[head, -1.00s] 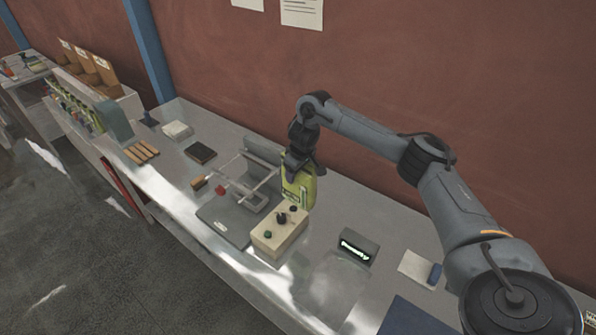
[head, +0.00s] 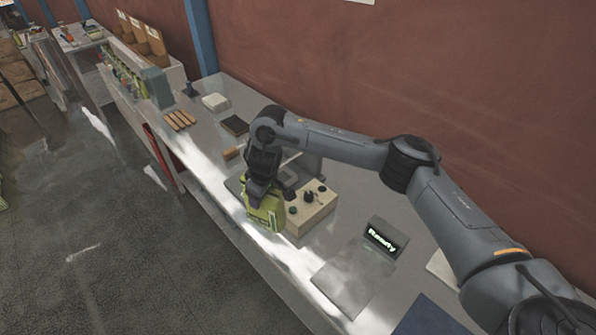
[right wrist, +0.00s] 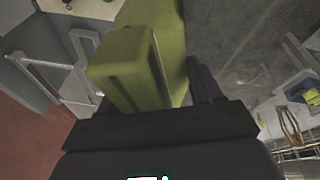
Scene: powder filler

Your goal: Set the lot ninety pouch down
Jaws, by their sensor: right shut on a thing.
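The yellow-green pouch (head: 264,217) hangs upright from my right gripper (head: 263,190), which is shut on its top. It is near the bench's front edge, just left of the beige control box (head: 311,207). Whether its bottom touches the bench cannot be told. In the right wrist view the pouch (right wrist: 122,70) is between the dark fingers; its lot marking cannot be read there. My left gripper is not in view.
A small display (head: 385,237) reading "Ready" stands right of the control box. A grey square plate (head: 345,282) lies bare in front of it. A blue mat (head: 428,317) is at lower right. A dark flat item (head: 235,125) and wooden pieces (head: 180,120) lie farther back.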

